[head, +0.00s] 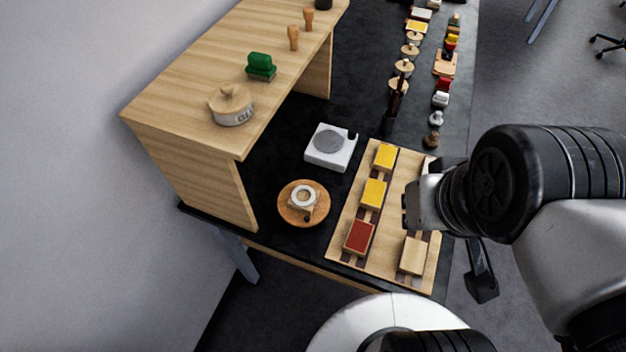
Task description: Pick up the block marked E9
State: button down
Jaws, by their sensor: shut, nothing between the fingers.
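A wooden board (343,253) with dark strips lies at the near end of the black counter. On its left strip sit a yellow block (386,156), a second yellow block (374,193) and a red block (359,237). A plain wooden block (414,255) sits on the right strip. No marking is legible, so I cannot tell which block is E9. My gripper (407,212) shows in part at the left end of my wrist, over the board's right side, above the plain block in the picture. It is shut and empty. My wrist hides part of the right strip.
A white scale-like device (331,147) and a round wooden plate (286,216) with a small cup (304,198) stand left of the board. A raised wooden shelf (180,112) carries a lidded pot (232,106) and a green object (261,66). Several small items line the far counter.

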aim_at(385, 162)
jog(key=l+u, duration=0.15)
jog(key=u, duration=0.3)
jog(key=k+u, duration=0.1)
jog(key=u, duration=0.3)
jog(key=k+l+u, duration=0.1)
jog(key=u, duration=0.35)
jog(key=k+l, duration=0.35)
jog(key=k, duration=0.15)
jog(key=k+l, duration=0.3)
jog(key=k, duration=0.25)
jog(key=k+l, duration=0.1)
jog(key=l, duration=0.95)
